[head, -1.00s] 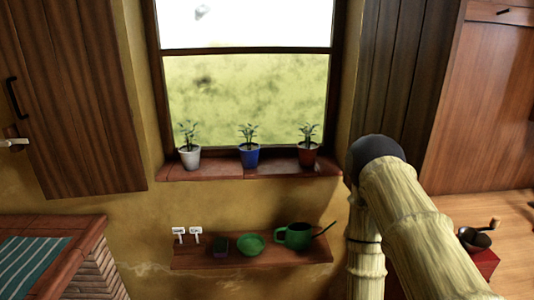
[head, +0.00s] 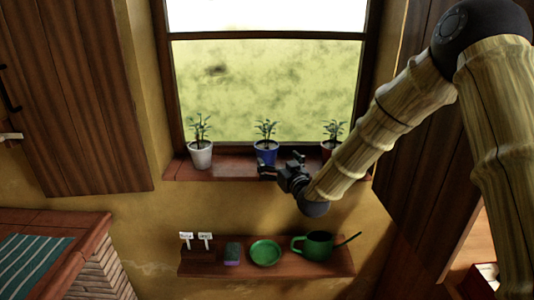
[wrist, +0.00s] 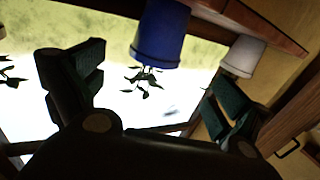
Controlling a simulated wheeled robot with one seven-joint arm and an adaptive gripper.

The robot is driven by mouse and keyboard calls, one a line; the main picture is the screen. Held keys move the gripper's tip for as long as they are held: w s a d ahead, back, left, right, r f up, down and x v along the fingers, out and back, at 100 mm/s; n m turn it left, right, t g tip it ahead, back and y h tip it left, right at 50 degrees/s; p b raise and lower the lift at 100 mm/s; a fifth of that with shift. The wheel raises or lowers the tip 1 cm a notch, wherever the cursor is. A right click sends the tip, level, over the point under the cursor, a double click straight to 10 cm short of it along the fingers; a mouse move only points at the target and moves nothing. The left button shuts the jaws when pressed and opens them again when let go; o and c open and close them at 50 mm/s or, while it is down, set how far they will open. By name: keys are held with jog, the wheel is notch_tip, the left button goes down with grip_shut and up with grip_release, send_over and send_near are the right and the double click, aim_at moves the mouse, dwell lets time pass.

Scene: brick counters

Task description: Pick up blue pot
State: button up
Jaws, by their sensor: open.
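The blue pot (head: 264,154) holds a small green plant and stands upright in the middle of the window sill (head: 232,168). My gripper (head: 280,166) is open and empty in front of the sill, a little to the right of the pot, and overlaps its lower right edge in the head view. In the wrist view the scene appears upside down, and the blue pot (wrist: 160,38) lies beyond the gap between the two spread fingers of my gripper (wrist: 152,88). The pot seems apart from both fingers.
Below is a shelf (head: 215,269) with a green bowl (head: 265,252) and a watering can (head: 317,246). A wooden cabinet (head: 75,100) is at left.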

aim_at(271, 151)
jog(key=x, duration=0.1)
jog(key=p+x, duration=0.1)
jog(key=x, duration=0.1)
jog(key=r+x, duration=0.1)
jog(key=x, duration=0.1)
jog(key=shift+w+d+p, duration=0.15)
jog(key=shift+d+p, duration=0.15)
jog(key=shift+p, duration=0.05)
jog(key=shift+p+x, duration=0.55)
jog(key=shift+x, duration=0.35)
jog(key=shift+f+p+x, duration=0.15)
jog(key=shift+p+x, duration=0.3)
jog(key=shift+x, duration=0.55)
jog(key=shift+f+p+x, duration=0.15)
jog(key=shift+p+x, duration=0.3)
jog(key=shift+x, duration=0.6)
jog(key=c, duration=1.5)
